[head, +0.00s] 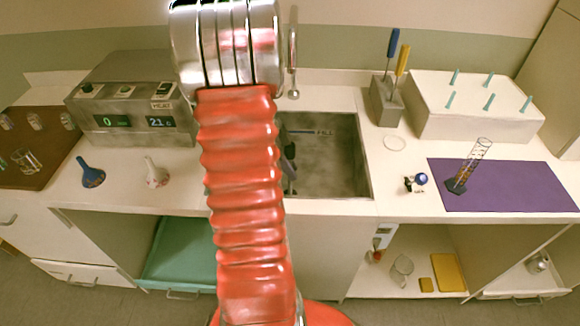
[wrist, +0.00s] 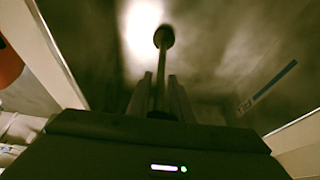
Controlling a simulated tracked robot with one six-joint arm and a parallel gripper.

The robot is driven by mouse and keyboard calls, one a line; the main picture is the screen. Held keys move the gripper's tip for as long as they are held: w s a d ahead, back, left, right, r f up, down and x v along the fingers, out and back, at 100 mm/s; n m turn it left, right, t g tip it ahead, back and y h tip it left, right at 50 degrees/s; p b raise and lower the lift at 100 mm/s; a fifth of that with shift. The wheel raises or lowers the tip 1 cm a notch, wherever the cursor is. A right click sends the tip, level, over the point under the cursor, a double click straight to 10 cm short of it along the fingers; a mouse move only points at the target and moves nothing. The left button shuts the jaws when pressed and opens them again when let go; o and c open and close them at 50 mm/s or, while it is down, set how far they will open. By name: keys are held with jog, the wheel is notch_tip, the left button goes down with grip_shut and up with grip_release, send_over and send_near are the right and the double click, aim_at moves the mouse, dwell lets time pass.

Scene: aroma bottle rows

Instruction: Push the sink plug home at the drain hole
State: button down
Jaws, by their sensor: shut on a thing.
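My gripper (wrist: 160,78) is shut on a thin upright stem, seen between the two fingers in the wrist view. The stem ends in a small dark round head (wrist: 164,37), which looks like the sink plug, against the sink floor. I cannot tell whether it touches the floor or sits at the drain hole; no drain hole shows. In the head view the gripper (head: 288,158) is a dark shape inside the grey sink (head: 335,165), partly hidden by my red arm.
A blue fill line (wrist: 268,88) marks a sink wall. Right of the sink are a grey holder (head: 386,103) with two screwdriver-like tools, a white pegged box (head: 465,115) and a purple mat (head: 505,187). Left are a blue funnel (head: 92,174), a white funnel (head: 156,174) and a grey machine (head: 130,105).

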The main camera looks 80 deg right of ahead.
jog(key=shift+f, duration=0.35)
jog(key=c, duration=1.5)
grip_release()
jog(key=v, duration=1.3)
jog(key=shift+w+r, duration=0.15)
jog(key=shift+r, duration=0.15)
